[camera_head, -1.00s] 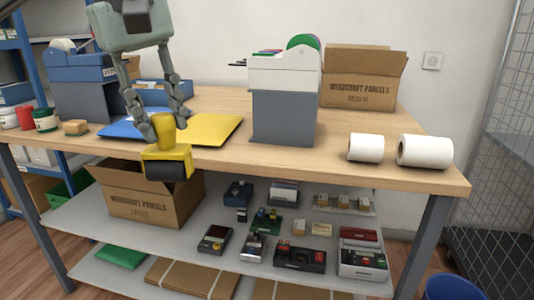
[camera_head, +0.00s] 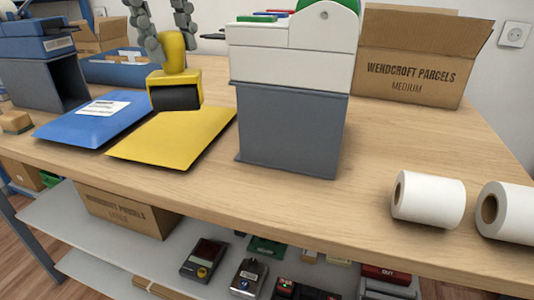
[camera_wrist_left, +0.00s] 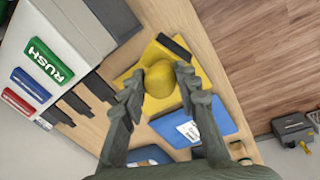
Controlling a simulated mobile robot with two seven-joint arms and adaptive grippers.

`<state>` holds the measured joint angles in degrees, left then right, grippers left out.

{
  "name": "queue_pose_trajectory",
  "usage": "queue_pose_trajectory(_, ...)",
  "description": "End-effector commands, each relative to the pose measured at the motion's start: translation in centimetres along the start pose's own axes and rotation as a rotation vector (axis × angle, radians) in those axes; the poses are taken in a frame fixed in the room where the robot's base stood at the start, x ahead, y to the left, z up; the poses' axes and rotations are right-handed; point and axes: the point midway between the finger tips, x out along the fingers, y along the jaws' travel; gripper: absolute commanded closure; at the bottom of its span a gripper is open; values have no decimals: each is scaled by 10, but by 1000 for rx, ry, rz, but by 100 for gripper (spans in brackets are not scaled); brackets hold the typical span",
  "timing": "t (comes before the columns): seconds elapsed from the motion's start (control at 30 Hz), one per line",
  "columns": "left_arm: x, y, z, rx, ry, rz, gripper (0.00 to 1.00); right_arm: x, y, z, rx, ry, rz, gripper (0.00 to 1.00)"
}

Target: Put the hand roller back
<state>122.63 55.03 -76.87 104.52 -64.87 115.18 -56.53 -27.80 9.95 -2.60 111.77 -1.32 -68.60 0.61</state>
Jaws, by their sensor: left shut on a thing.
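The hand roller (camera_head: 176,85) is yellow with a black roller at its lower front. My left gripper (camera_head: 172,42) is shut on its yellow handle and holds it upright above the counter, over the back of the yellow mailer (camera_head: 170,140). In the left wrist view the handle (camera_wrist_left: 160,78) sits between both fingers of my left gripper (camera_wrist_left: 158,90), and the roller's black part shows beyond it. My right gripper is not in view.
A grey stand with a white top (camera_head: 290,125) is close to the right of the roller. A blue mailer (camera_head: 95,118) lies left of the yellow one. A blue tray (camera_head: 125,68) lies behind. A cardboard box (camera_head: 410,65) and white rolls (camera_head: 428,198) are further right; the front middle is clear.

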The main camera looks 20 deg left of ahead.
Motion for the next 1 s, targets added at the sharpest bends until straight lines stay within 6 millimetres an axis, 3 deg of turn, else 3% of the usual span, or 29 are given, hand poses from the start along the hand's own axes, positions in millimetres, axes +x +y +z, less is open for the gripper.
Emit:
queue_pose_trajectory(0.03,5,1,5,5,0,-2,100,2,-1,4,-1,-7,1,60)
queue_pose_trajectory(0.3,43,16,59,11,0,-4,100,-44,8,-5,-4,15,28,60)
queue_pose_trajectory(0.5,63,26,95,7,0,-1,100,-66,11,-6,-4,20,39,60)
queue_pose_trajectory(0.77,77,30,110,0,0,-1,100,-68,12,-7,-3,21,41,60)
queue_pose_trajectory(1.0,108,24,110,-1,0,-1,100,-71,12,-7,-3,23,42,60)
